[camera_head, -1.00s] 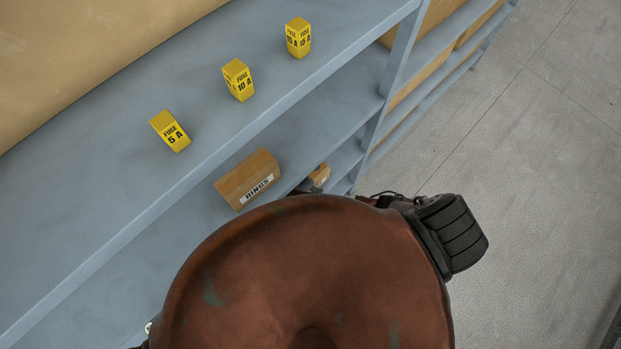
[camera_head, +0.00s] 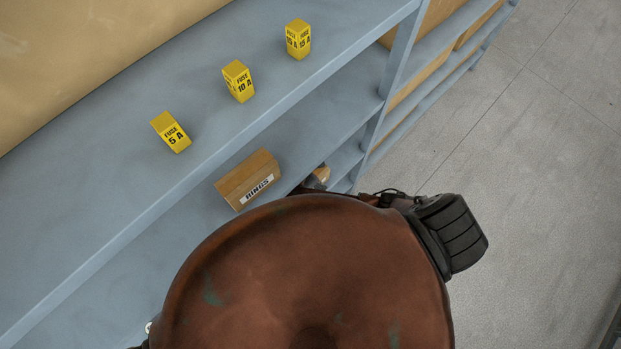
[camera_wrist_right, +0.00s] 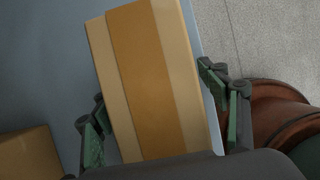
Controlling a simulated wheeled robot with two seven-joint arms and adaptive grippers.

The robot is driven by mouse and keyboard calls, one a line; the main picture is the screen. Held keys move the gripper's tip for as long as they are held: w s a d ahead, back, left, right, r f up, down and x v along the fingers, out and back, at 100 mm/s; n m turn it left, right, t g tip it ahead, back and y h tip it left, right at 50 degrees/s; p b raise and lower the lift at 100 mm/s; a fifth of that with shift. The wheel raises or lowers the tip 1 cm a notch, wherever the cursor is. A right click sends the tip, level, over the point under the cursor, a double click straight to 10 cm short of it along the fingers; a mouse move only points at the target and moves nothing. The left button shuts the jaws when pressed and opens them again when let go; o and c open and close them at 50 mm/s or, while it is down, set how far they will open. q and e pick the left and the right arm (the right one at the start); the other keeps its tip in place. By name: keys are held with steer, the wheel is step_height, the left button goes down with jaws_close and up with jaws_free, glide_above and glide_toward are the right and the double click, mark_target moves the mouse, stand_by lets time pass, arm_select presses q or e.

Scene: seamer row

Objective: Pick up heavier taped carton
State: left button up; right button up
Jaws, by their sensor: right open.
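A brown carton with a wide darker tape band (camera_wrist_right: 155,80) lies between the fingers of my right gripper (camera_wrist_right: 150,88) in the right wrist view. The gripper is open, with one green-padded finger on each side. I cannot tell whether either finger touches it. In the head view a small carton (camera_head: 323,174) on the lower shelf is mostly hidden behind my right arm. A carton labelled RINGS (camera_head: 249,181) stands to its left on the same shelf. Another carton shows at the lower left of the right wrist view (camera_wrist_right: 28,155). My left gripper is not in view.
Yellow fuse boxes marked 5 A (camera_head: 171,132), 10 A (camera_head: 239,81) and 15 A (camera_head: 299,39) stand on the upper blue-grey shelf (camera_head: 100,150). A shelf upright (camera_head: 392,75) rises near the small carton. Open grey floor (camera_head: 530,150) lies to the right.

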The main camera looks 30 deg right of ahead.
steer(key=shift+c, duration=0.3)
jaws_close()
stand_by(0.6)
